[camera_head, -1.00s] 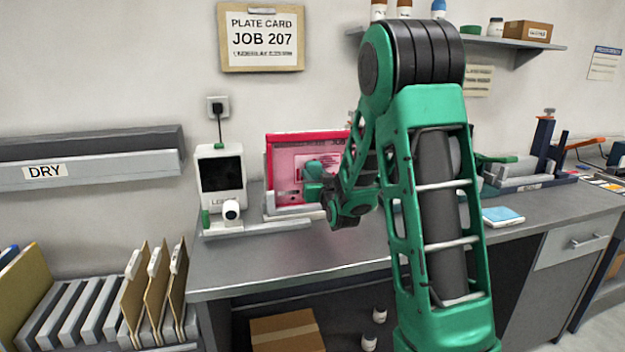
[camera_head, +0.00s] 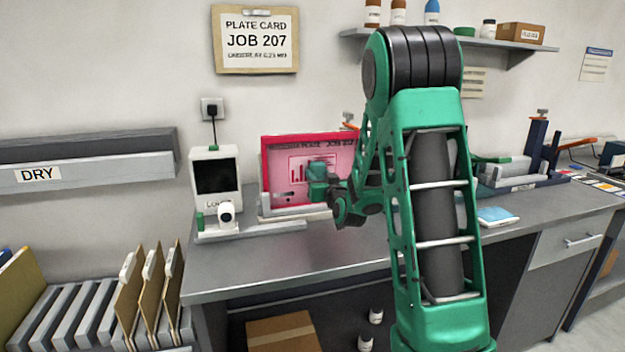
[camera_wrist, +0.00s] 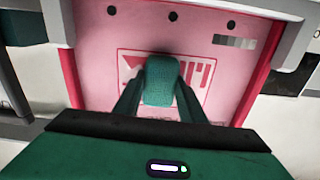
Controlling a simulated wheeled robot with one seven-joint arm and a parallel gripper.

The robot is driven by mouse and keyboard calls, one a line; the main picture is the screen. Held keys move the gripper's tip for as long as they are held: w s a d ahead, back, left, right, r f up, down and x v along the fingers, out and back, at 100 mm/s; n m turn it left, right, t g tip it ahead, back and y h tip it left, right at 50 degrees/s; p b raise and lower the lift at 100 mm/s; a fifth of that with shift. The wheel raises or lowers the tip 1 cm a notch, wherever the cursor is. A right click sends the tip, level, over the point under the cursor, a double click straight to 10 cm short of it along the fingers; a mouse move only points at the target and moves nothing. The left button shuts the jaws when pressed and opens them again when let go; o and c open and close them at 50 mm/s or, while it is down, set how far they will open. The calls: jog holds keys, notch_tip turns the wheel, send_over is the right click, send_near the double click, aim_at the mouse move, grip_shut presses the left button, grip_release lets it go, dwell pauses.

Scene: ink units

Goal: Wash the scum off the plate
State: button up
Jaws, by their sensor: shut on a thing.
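The plate (camera_head: 277,161) is a pink panel with a red edge, standing upright against a holder on the bench. It shows dark print along its top and a framed bar graphic in the middle. The wrist view shows the plate's pink face (camera_wrist: 97,60) close in front of me. My gripper (camera_wrist: 160,92) is shut on a green textured pad (camera_wrist: 160,74), which covers the middle of the graphic. In the head view the pad (camera_head: 318,172) is in front of the plate's right half; I cannot tell if it touches. My arm hides the plate's right edge.
A white device with a dark screen (camera_head: 216,176) stands left of the plate. Its base and the plate holder (camera_head: 266,212) sit on the grey bench (camera_head: 250,265). A blue pad (camera_head: 497,216) lies to the right. The front of the bench is clear.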

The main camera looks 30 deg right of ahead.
aim_at(333, 166)
jog(key=shift+s+d, duration=0.25)
jog(key=shift+d, duration=0.75)
jog(key=shift+s+d, duration=0.2)
jog(key=shift+d, duration=0.75)
jog(key=shift+s+d, duration=0.25)
jog(key=shift+d, duration=0.75)
jog(key=shift+w+a, duration=1.25)
jog(key=shift+a, duration=3.15)
jog(key=shift+s+d+r, duration=0.25)
jog(key=shift+s+d, duration=0.15)
jog(key=shift+d, duration=1.1)
jog(key=shift+s+d+r, duration=0.2)
jog(key=shift+s+d, duration=0.2)
jog(key=shift+d, duration=1.05)
jog(key=shift+s+d+r, duration=0.25)
jog(key=shift+s+d, duration=0.15)
jog(key=shift+d, duration=1.1)
jog(key=shift+a, duration=0.1)
jog(key=w+a, duration=0.2)
jog(key=a, duration=0.6)
jog(key=shift+w+a, duration=0.35)
